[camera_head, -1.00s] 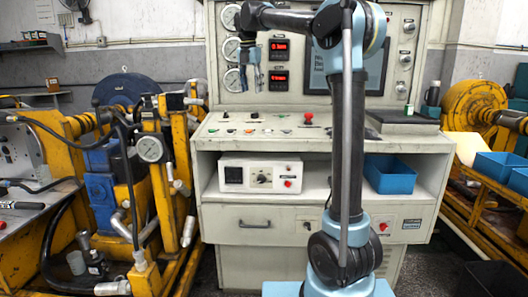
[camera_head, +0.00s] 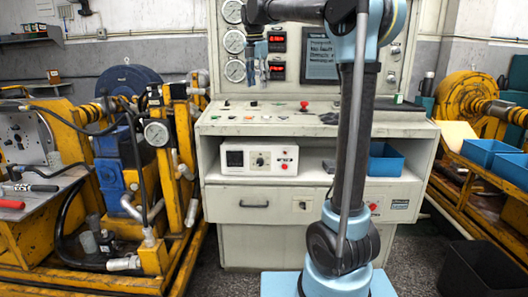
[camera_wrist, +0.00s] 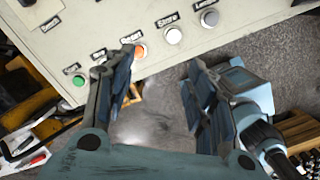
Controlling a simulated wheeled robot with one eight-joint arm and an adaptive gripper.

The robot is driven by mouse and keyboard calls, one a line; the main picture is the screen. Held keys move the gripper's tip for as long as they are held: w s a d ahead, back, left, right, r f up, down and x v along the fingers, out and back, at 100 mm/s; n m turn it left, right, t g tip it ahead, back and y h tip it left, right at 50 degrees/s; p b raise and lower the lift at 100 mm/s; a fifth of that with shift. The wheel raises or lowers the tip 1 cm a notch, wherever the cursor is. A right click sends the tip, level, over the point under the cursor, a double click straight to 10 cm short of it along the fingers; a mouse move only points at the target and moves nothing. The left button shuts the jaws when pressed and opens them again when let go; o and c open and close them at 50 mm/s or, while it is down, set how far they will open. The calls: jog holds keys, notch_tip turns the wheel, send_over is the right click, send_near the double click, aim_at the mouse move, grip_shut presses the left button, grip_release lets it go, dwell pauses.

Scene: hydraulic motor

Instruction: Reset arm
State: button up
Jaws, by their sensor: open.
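My gripper (camera_wrist: 161,97) is open and empty in the wrist view, its two fingers spread apart. In the head view my gripper (camera_head: 257,70) hangs small in front of the control console (camera_head: 245,192), near the red displays (camera_head: 277,54). In the wrist view the console's sloped panel (camera_wrist: 110,20) lies beyond the fingertips, with a green button (camera_wrist: 78,81), an orange button (camera_wrist: 140,51) and white buttons (camera_wrist: 173,36). The fingers are apart from each other, and nothing is between them. I cannot tell the exact gap to the panel.
A yellow machine with a pressure gauge (camera_head: 156,133) stands at the left. A blue bin (camera_head: 385,160) sits on the console's shelf. More blue bins (camera_head: 490,152) stand on the yellow frame at the right. A black bin (camera_head: 480,268) is on the floor.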

jog(key=s+d+f+m, duration=1)
jog(key=s+f, duration=0.2)
jog(key=s, duration=0.1)
jog(key=s+d+f+m, duration=0.95)
jog(key=s+f, duration=0.25)
jog(key=s, duration=0.2)
jog(key=s+d+f+m, duration=0.2)
jog(key=s+f+m, duration=0.6)
jog(key=f, duration=0.6)
jog(key=shift+s+f+t+y, duration=0.25)
jog(key=shift+s+t+y, duration=0.05)
jog(key=shift+s, duration=0.65)
jog(key=shift+w+d+f, duration=0.1)
jog(key=shift+w+f, duration=0.1)
jog(key=shift+w, duration=0.25)
jog(key=shift+c, duration=0.2)
